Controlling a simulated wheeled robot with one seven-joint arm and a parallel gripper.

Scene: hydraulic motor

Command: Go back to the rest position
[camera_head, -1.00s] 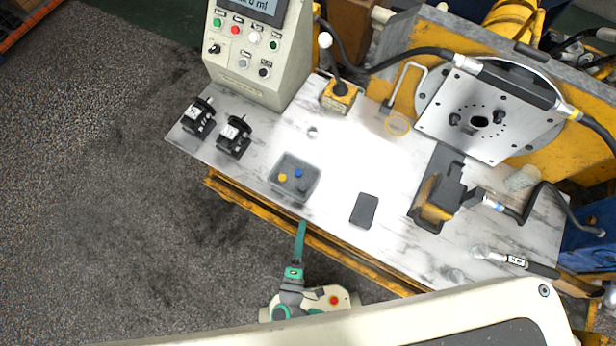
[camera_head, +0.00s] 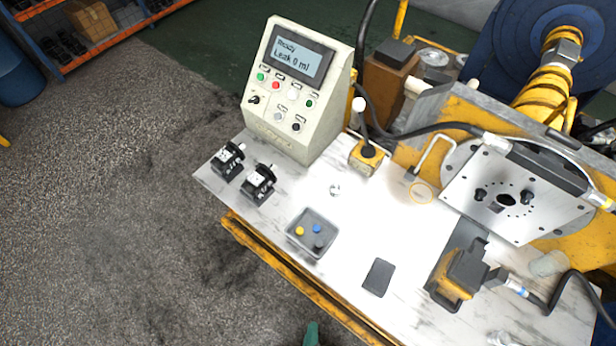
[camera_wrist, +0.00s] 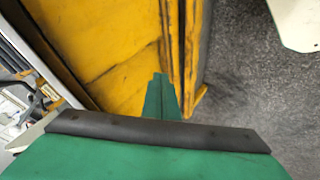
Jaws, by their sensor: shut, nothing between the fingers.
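My gripper (camera_wrist: 160,90) shows in the wrist view as two green fingers shut together with nothing between them. It points toward the yellow side of the bench (camera_wrist: 95,40) and its lower frame, below the table top. In the head view only a small green piece of my gripper (camera_head: 312,334) shows at the bottom edge, in front of the bench's front edge. The rest of my arm is out of that view.
The bench top (camera_head: 330,285) holds a control box (camera_head: 290,90) reading "Ready, Leak 0 ml", two black motors (camera_head: 228,160) (camera_head: 259,184), a grey tray (camera_head: 325,240), a dark pad (camera_head: 379,278) and a steel-plated test rig (camera_head: 515,205). Grey floor (camera_head: 110,230) at left is clear.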

